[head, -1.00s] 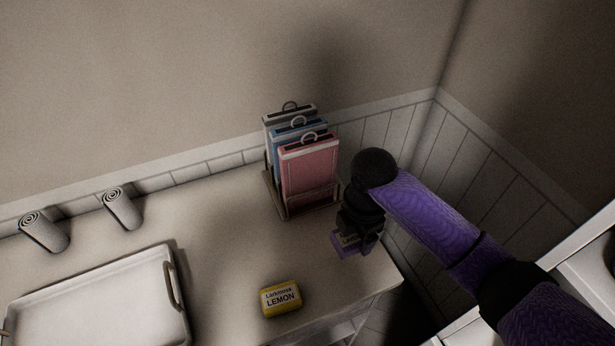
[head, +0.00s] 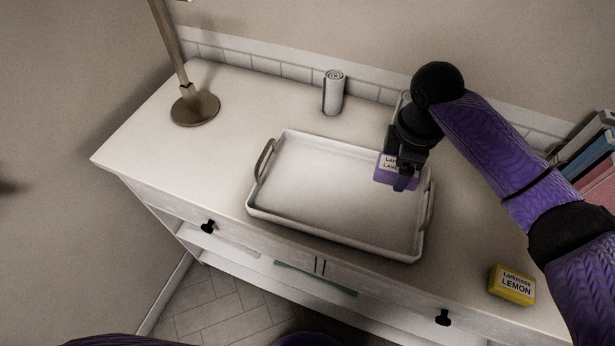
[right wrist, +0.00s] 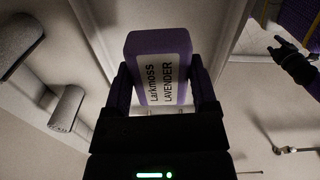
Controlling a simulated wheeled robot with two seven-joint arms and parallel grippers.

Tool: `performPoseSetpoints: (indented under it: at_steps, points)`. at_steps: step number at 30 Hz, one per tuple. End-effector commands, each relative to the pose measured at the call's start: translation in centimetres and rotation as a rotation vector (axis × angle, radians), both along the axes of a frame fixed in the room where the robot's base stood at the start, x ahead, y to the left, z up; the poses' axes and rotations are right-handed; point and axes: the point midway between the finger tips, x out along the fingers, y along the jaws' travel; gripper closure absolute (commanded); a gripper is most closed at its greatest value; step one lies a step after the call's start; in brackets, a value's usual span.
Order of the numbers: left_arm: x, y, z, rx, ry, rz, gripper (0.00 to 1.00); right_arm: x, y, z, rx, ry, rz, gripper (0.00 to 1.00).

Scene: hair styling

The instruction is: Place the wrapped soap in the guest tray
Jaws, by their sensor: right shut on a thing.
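The wrapped soap (head: 385,178) is a purple block with a white label. In the right wrist view the soap (right wrist: 160,70) reads "Larkmoss LAVENDER" and sits between both fingers. My right gripper (head: 402,180) is shut on it. In the head view it appears over the right end of the guest tray (head: 330,240), a white rectangular tray with a handle at each end. The bare tray floor shows no object on it. The gap between soap and tray floor is hard to judge.
A yellow lemon soap (head: 512,286) lies on the dresser top (head: 140,135) at right. A rolled towel (head: 334,92) stands behind the tray; another is partly hidden by my gripper. A lamp base (head: 195,108) stands at back left. Coloured upright folders (head: 590,155) are at far right.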

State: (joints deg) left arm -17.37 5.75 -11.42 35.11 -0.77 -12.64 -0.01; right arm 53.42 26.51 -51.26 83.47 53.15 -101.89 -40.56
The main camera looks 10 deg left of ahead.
Motion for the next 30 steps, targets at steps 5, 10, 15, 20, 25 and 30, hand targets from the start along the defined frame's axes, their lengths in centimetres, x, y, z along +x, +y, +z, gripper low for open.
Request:
performPoseSetpoints:
  at_steps: [5,10,15,20,25,30]
  points:
    - [0.2,-0.6,-0.6,-0.009,-0.005,0.001,0.41,0.0,0.0,-1.5,-0.002,0.003,-0.004,0.88]
    - [0.2,-0.8,-1.8,-0.015,-0.006,0.003,0.41,0.0,0.0,-4.9,-0.001,0.002,-0.002,0.88]
    - [0.1,-0.8,-2.9,-0.014,-0.003,0.003,0.41,-0.1,-0.1,-7.8,-0.003,0.002,-0.003,0.88]
    - [0.0,-0.3,-3.7,-0.008,0.000,0.002,0.41,0.0,0.0,-10.3,-0.002,0.000,0.000,0.88]
    - [0.0,-0.1,-3.5,-0.004,-0.001,0.001,0.41,0.0,0.0,-10.0,-0.001,-0.002,0.000,0.88]
    - [-0.1,-0.1,-3.5,-0.005,0.001,0.001,0.41,0.0,0.0,-10.2,-0.001,-0.002,0.000,0.15]
